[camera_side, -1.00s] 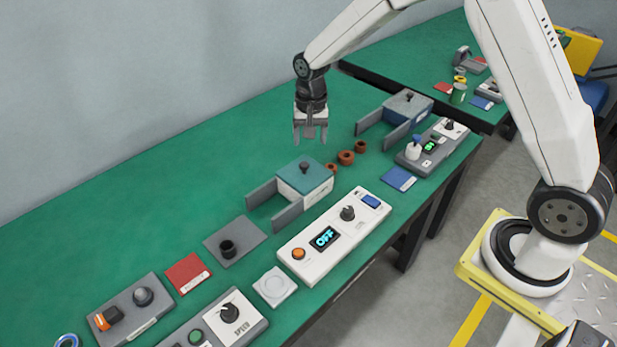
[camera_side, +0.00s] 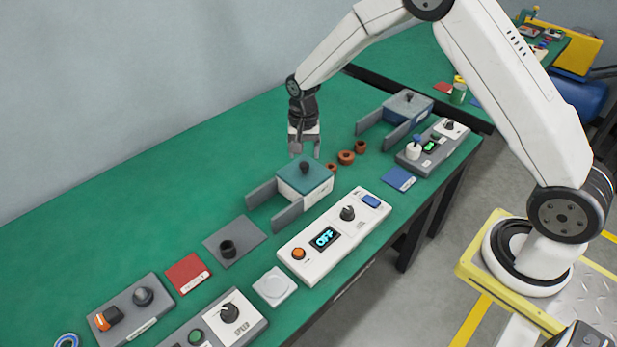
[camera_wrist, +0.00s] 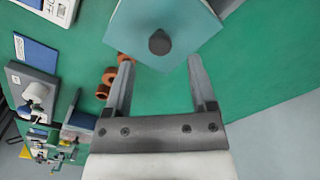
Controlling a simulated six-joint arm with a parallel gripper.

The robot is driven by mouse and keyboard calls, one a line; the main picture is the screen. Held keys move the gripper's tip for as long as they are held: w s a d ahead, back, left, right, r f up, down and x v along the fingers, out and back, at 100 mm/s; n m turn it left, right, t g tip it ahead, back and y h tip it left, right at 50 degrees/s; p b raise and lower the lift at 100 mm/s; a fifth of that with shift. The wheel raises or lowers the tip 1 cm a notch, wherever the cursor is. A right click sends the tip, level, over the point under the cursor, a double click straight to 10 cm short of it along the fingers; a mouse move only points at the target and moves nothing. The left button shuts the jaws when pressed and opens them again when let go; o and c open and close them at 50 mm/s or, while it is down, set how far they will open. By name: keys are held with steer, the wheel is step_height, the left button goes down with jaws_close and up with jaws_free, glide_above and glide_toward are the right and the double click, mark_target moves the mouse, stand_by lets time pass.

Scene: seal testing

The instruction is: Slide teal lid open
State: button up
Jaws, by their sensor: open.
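The teal lid (camera_side: 316,174) sits on a white box with a dark round knob (camera_side: 304,167) on top. Two grey rails (camera_side: 262,193) reach out from the box toward the lower left, and the lid is over the box, not out along the rails. My gripper (camera_side: 304,154) points down just above and behind the lid. In the wrist view the teal lid (camera_wrist: 185,22) and its knob (camera_wrist: 160,42) lie ahead of my open fingers (camera_wrist: 162,72), between their lines. Nothing is held, and I see no contact with the knob.
Brown rings (camera_side: 346,157) lie just right of the lid box. A white panel reading OFF (camera_side: 335,237) stands in front. A second box with a grey-blue lid (camera_side: 408,102) and rails is farther right. The green table behind the lid is clear.

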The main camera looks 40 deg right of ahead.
mark_target(304, 164)
steer(key=shift+f, duration=1.75)
jaws_close()
